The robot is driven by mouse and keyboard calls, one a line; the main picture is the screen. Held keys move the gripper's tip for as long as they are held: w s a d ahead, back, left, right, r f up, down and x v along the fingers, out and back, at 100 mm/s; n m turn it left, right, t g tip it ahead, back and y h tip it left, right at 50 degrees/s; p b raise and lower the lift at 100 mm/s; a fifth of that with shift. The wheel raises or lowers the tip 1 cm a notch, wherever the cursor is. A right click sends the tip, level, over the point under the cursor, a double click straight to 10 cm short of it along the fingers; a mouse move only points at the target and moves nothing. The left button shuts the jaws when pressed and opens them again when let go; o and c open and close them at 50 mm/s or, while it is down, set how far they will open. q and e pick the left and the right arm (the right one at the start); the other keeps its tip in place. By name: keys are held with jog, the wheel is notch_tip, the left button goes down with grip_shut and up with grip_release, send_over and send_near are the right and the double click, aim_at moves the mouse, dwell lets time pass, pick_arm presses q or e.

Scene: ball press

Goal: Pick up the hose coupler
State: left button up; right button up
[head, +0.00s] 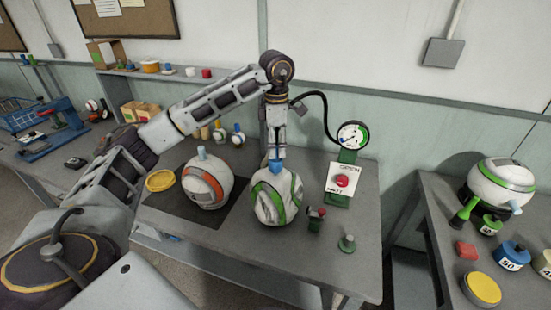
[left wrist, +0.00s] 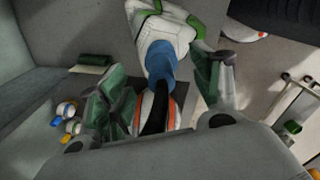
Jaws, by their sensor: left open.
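The hose coupler (head: 274,166) is a blue piece on top of the white and green ball (head: 278,200), under my left gripper (head: 276,150). In the left wrist view the blue coupler (left wrist: 161,65) has a black hose running from it towards the palm. My left gripper (left wrist: 170,85) points down with its green-padded fingers spread on either side of the coupler and hose. I cannot tell whether a finger touches it. My right gripper is not in view.
A pressure gauge (head: 353,135) with a black hose stands behind, above a card with a red button (head: 342,181). A white and orange ball (head: 208,184) sits left on a dark mat. Another bench (head: 430,200) stands right.

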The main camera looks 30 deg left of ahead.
pick_arm(q)
jog(key=shift+f, duration=0.1)
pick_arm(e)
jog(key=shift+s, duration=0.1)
pick_arm(q)
jog(key=shift+f, duration=0.8)
jog(key=shift+f+p, duration=0.4)
jog(key=shift+f, duration=0.55)
jog(key=shift+a+f, duration=0.1)
jog(key=shift+f, duration=0.7)
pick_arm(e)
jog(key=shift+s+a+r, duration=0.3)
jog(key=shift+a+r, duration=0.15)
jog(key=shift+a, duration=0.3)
pick_arm(q)
jog(key=c, duration=1.2)
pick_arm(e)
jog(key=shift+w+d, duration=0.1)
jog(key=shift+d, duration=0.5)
